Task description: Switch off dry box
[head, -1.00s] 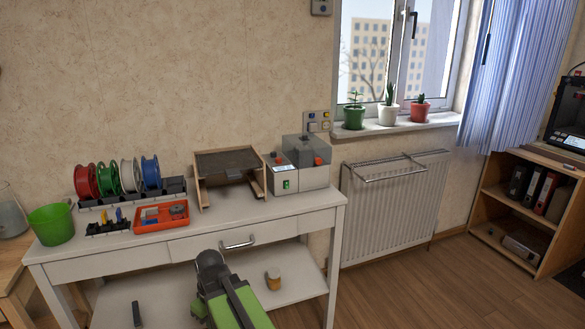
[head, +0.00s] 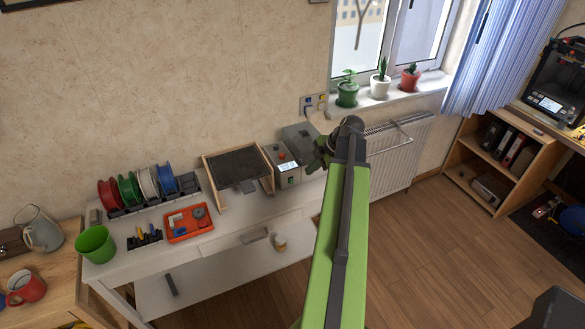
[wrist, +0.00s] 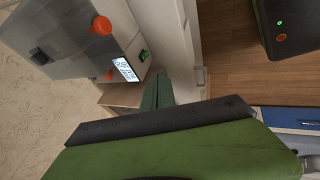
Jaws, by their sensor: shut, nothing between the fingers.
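The dry box (head: 286,172) is a grey box on the right end of the white workbench. It has a small lit display, a red-orange knob and a green switch (head: 291,180) low on its front. In the wrist view the dry box (wrist: 75,48) appears turned sideways, with its lit display, orange knobs and green switch (wrist: 143,55) in sight. My gripper (head: 316,162) is beside the right front of the box, close to it and apart from the switch. In the wrist view the dark green fingers (wrist: 157,92) are together and empty, pointing past the switch. Part of the box is behind my arm.
A tray-like wooden stand (head: 238,168) is left of the box. Farther left are filament spools (head: 143,184), an orange tray (head: 188,223) and a green bucket (head: 96,244). A radiator (head: 398,155) is to the right, below potted plants on the windowsill.

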